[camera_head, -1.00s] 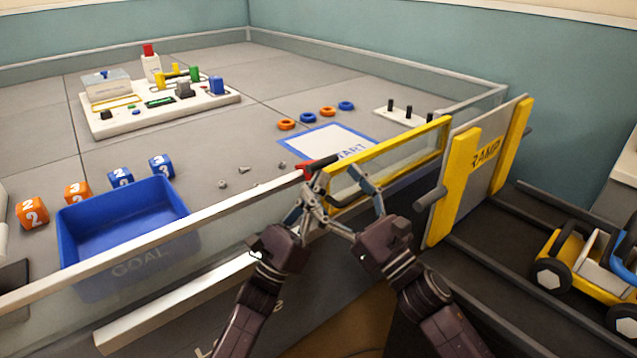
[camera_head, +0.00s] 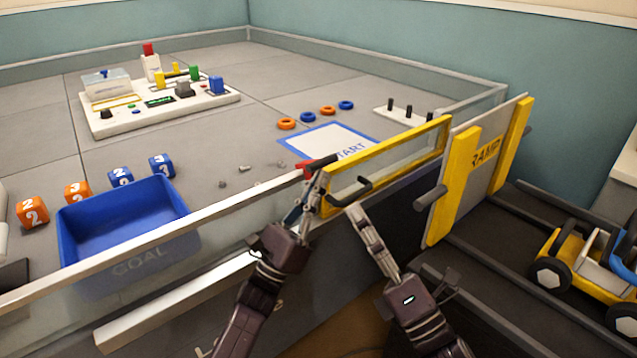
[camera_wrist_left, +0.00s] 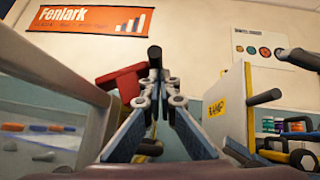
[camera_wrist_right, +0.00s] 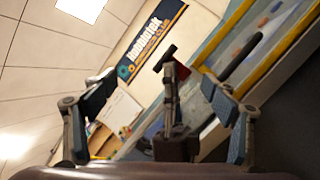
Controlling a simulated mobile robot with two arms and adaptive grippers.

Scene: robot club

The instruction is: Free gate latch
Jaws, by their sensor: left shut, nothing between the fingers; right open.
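The gate (camera_head: 392,148) is a clear panel in a yellow frame with a black handle (camera_head: 350,192) on its near side. At its left end is the latch, a red block (camera_head: 302,166) with a black lever (camera_head: 322,161). My left gripper (camera_head: 316,180) is shut and empty, its tips just under the lever; contact cannot be told. The left wrist view shows the lever (camera_wrist_left: 155,58) over the fingertips and the red block (camera_wrist_left: 122,80) beside them. My right gripper (camera_head: 353,212) is open and empty, just below the gate handle. The right wrist view shows its spread fingers (camera_wrist_right: 155,105).
A white-topped rail (camera_head: 180,236) runs left from the latch. Behind it are a blue bin (camera_head: 125,220), numbered cubes and small loose parts. The ramp panel (camera_head: 485,160) stands upright right of the gate. A yellow cart (camera_head: 575,265) sits on the dark track at right.

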